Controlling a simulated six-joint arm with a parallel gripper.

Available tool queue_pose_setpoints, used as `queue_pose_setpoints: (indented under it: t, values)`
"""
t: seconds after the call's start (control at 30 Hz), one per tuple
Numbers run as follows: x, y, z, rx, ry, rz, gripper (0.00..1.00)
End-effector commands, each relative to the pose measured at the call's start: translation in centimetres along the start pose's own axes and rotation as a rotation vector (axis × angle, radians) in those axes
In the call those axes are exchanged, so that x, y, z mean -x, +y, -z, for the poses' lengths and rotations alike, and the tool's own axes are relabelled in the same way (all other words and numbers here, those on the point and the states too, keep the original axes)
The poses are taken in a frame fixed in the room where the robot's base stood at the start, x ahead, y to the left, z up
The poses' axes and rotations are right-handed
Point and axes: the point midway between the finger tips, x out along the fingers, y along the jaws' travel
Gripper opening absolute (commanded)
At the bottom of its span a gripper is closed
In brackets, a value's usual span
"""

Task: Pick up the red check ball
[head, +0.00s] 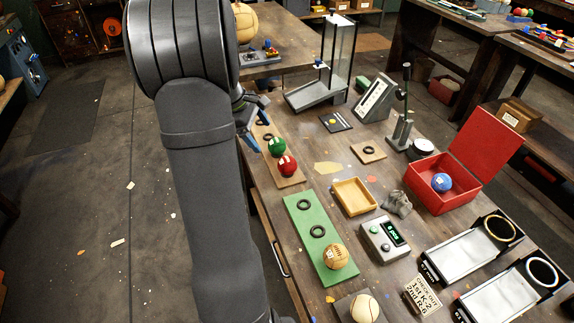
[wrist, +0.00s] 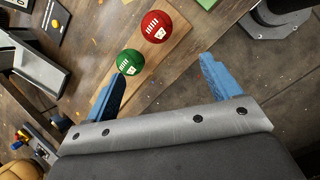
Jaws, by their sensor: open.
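The red ball (head: 287,166) rests on a wooden board at the left edge of the workbench, beside a green ball (head: 277,147). In the wrist view the red ball (wrist: 156,26) is at the top, and the green ball (wrist: 130,62) is nearer to me. Both balls carry a pale patch and light markings. My gripper (head: 252,123) has blue fingers and is near the far end of that board, just beyond the green ball. In the wrist view my gripper (wrist: 160,85) is open and empty. The green ball is close to its left fingertip, and the red ball lies farther out.
A green board (head: 304,222) with black rings and a tan ball (head: 336,256) lies closer. A glass-sided stand (head: 338,62) is behind.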

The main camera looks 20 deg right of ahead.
Motion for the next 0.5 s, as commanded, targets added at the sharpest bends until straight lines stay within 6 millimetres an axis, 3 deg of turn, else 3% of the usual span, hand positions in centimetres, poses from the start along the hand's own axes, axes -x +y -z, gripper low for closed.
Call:
queue_pose_setpoints:
  t: [0.5]
  values:
    - [-10.1,-0.1,-0.1,0.006,-0.003,0.002,0.82]
